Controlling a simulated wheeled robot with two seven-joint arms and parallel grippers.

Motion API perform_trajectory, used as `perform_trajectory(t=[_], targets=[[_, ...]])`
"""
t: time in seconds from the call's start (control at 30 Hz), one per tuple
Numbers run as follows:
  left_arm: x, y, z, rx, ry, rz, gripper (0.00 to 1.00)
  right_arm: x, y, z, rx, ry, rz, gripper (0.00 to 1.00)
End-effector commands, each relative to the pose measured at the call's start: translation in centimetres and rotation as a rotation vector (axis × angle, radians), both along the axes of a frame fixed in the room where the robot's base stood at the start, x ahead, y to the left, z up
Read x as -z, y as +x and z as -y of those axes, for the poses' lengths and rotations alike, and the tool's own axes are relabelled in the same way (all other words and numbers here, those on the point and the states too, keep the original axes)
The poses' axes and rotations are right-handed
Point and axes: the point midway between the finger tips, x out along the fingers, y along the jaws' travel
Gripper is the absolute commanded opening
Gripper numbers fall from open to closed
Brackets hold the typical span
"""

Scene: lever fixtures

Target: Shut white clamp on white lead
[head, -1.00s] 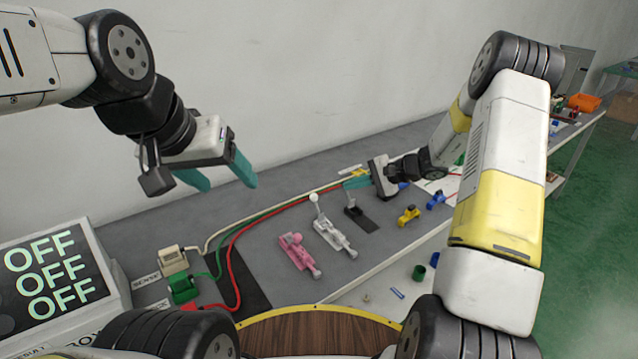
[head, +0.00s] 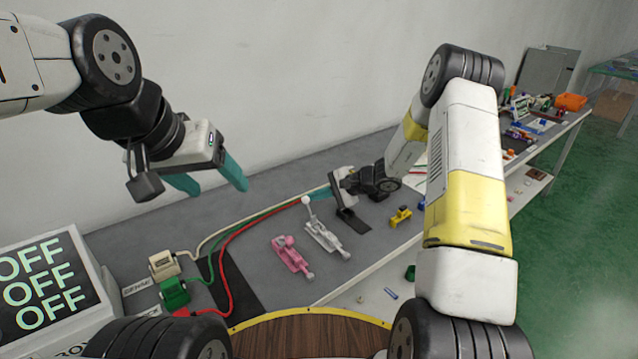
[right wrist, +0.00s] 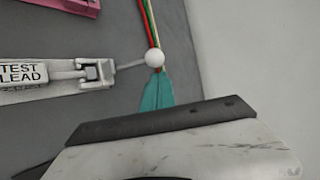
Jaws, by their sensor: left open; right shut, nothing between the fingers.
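The white clamp (head: 324,236) is fixed on the grey bench, its lever with a white ball knob (head: 306,201) standing up. In the right wrist view the clamp's base (right wrist: 40,78) reads "TEST LEAD", and the knob (right wrist: 155,58) is at the tips of my right gripper (right wrist: 158,75). Whether they touch I cannot tell. My right gripper (head: 312,196) is shut and empty beside the knob. The white lead (head: 230,219) runs along the bench from a cream connector (head: 165,264). My left gripper (head: 213,180) is open and empty, above the bench at the left.
A yellow piece (head: 400,216) lies further right. Green (head: 174,292) and red leads run beside the white. A screen (head: 40,285) reads OFF several times.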

Motion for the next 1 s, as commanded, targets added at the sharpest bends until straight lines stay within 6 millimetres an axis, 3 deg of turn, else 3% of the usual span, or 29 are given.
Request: perform_trajectory(t=[1.0], targets=[[0.02, 0.01, 0.0, 0.0, 0.0, -0.001, 0.66, -0.55, -1.25, 0.16, 0.001, 0.045, 0.066, 0.0]])
